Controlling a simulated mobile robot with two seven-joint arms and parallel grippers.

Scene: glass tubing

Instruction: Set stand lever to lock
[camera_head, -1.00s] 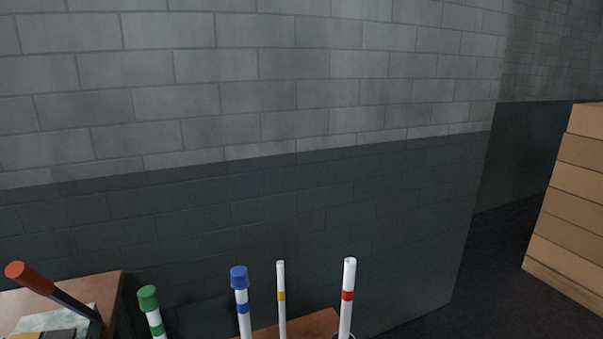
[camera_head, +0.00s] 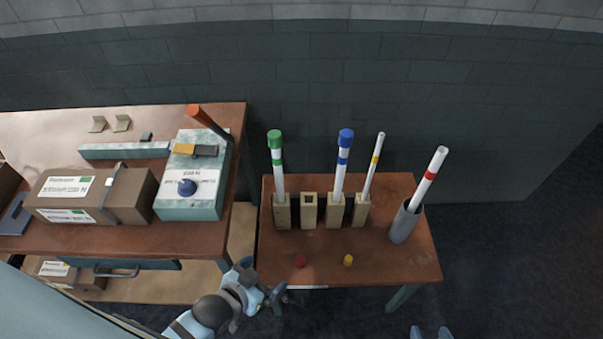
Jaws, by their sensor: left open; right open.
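A dark lever with an orange end (camera_head: 207,120) rises from the right side of a speckled pale green box (camera_head: 200,208) on the left table. It tilts up and to the left. The box also carries a blue knob (camera_head: 187,187) and a yellow and dark grey block (camera_head: 195,150). Its small label is unreadable. My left gripper (camera_head: 277,296) is open and empty, low in front of the gap between the tables, well away from the lever.
The right table (camera_head: 330,260) bears several wooden holders, banded tubes, a grey cylinder (camera_head: 402,225), a red cap (camera_head: 300,261) and a yellow cap (camera_head: 348,260). A brown carton (camera_head: 135,195) lies left of the green box. A brick wall stands behind.

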